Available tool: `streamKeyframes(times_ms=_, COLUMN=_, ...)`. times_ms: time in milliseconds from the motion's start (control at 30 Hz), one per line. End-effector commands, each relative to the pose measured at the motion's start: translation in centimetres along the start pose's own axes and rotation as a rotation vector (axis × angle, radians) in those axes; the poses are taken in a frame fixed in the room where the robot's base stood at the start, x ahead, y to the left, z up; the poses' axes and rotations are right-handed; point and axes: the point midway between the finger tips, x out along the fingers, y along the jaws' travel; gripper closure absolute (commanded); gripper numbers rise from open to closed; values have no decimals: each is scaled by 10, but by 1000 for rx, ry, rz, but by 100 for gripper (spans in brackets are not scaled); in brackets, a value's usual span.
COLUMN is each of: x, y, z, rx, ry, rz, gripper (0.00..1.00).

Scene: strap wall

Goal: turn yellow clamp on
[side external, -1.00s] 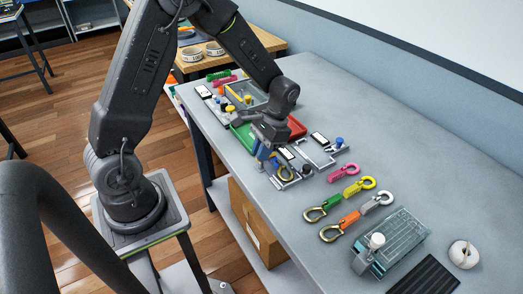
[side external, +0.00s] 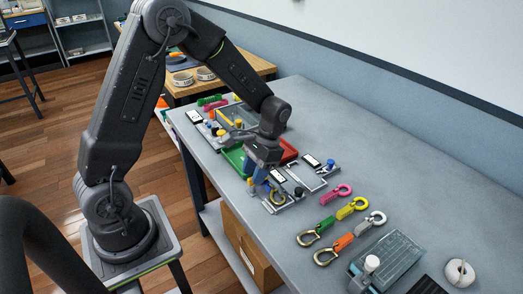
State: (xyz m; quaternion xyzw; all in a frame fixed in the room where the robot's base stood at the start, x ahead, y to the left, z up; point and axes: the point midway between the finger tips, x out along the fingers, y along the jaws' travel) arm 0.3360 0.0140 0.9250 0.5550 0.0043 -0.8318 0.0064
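My gripper (side external: 260,172) points down over the near edge of a small fixture (side external: 292,196) on the bench, in front of the red tray. Its fingertips are small and partly hidden, so I cannot tell whether they are open or shut or touching anything. A small yellow part (side external: 250,187) shows right beside the fingertips; it may be the yellow clamp, but its shape and whether it is turned on or off are unclear. Another fixture (side external: 318,180) with a blue knob (side external: 332,165) stands just to the right.
Pink, yellow and orange hook straps (side external: 352,207) lie to the right. The bench's far right side is clear.

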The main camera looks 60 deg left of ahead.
Motion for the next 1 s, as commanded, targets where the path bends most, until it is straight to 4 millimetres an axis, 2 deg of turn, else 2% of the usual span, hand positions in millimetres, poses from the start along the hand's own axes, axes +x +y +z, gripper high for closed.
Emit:
streamKeyframes(times_ms=300, x=-70, y=0, z=-1, rx=0, ry=7, rz=-1, gripper=63)
streamKeyframes(times_ms=500, x=-106, y=0, z=0, rx=0, ry=5, rz=-1, gripper=63)
streamKeyframes(times_ms=700, x=-124, y=0, z=0, rx=0, ry=2, rz=0, gripper=63)
streamKeyframes(times_ms=1000, x=-126, y=0, z=0, rx=0, ry=1, rz=0, gripper=63)
